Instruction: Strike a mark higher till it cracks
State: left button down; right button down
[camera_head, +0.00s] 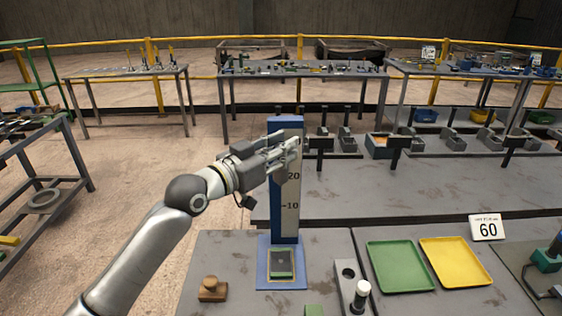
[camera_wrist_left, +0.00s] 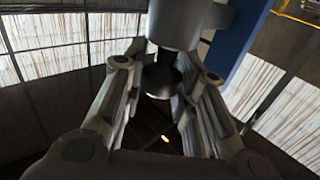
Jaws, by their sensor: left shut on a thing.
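A tall blue tower (camera_head: 286,124) with a pale scale reading 20 and 10 stands upright on the near bench. A green piece (camera_head: 281,263) lies on its blue base plate (camera_head: 281,282). My left gripper (camera_head: 289,152) is in front of the upper part of the scale, above the 20 mark. In the left wrist view its fingers are shut around a dark round knob (camera_wrist_left: 161,80) below a grey metal cylinder (camera_wrist_left: 190,22). The tower's blue post (camera_wrist_left: 243,45) shows beside it. The gripper hides the held thing in the head view. My right gripper is out of view.
A wooden knobbed block (camera_head: 212,290) and a white-topped piece (camera_head: 361,289) flank the base. Tool racks (camera_head: 400,150) stand farther back.

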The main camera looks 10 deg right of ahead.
pick_arm(q)
jog(key=shift+r+p, duration=0.45)
jog(key=shift+r, duration=1.15)
jog(key=c, duration=1.2)
grip_release()
jog(key=shift+f, duration=0.1)
jog(key=shift+o, duration=0.2)
jog(key=shift+s+a, duration=0.1)
jog(key=shift+a, duration=0.15)
jog(key=v, duration=1.1)
jog(key=shift+a, duration=0.2)
jog(key=shift+s, duration=0.15)
